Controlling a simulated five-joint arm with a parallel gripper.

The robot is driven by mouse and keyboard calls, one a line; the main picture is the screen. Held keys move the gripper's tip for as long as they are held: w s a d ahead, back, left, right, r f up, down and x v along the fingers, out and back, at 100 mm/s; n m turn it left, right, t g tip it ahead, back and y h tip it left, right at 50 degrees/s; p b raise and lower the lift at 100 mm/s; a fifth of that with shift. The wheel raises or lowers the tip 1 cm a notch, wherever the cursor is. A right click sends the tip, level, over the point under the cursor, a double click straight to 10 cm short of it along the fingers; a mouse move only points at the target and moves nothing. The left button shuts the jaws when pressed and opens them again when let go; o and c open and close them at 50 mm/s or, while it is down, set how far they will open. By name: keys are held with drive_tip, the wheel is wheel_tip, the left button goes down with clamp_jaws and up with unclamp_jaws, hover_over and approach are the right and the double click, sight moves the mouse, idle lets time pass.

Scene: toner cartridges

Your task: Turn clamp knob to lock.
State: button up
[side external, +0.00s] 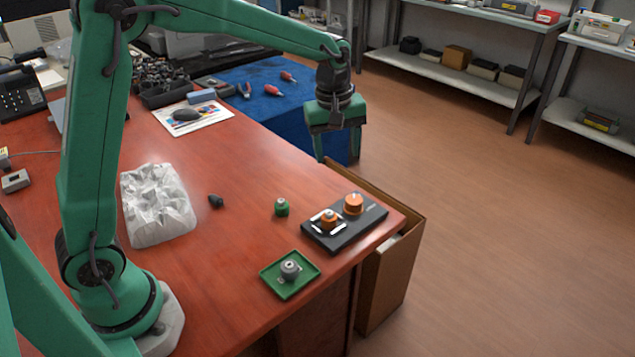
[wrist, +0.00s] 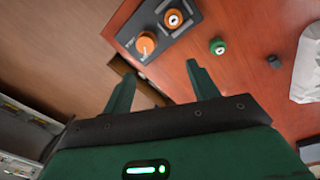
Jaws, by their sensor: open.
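A black fixture plate (side external: 342,241) lies near the right corner of the red-brown table. An orange knob (side external: 352,203) stands at its far end; in the wrist view this knob (wrist: 146,43) shows a pale line on top and small markings beside it. A second orange piece with a grey centre (side external: 329,217) sits in a pale-edged seat on the same plate and shows in the wrist view too (wrist: 173,18). My gripper (side external: 337,152) is open and empty, above and beyond the plate. In the wrist view its fingertips (wrist: 161,75) are apart, just below the knob, touching nothing.
A green cartridge (side external: 281,208) and a small dark piece (side external: 215,201) stand left of the plate. A green tray (side external: 275,287) holds a grey cartridge (side external: 289,269). A crumpled white bag (side external: 156,205) lies farther left. An open cardboard box (side external: 390,275) stands beside the table edge.

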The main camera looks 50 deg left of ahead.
sight(354, 199)
drive_tip(key=w+f+n, duration=0.1)
drive_tip(key=f, duration=0.1)
drive_tip(key=w+d+f+n, duration=0.1)
drive_tip(key=w+f, duration=0.1)
drive_tip(key=w+f+n+g, duration=0.1)
drive_tip(key=w+f, duration=0.1)
drive_tip(key=f, duration=0.1)
drive_tip(key=shift+w+d+f, duration=0.1)
drive_tip(key=shift+d, duration=0.1)
drive_tip(key=shift+f, duration=0.15)
drive_tip(key=shift+f, duration=3.75)
drive_tip(key=c, duration=1)
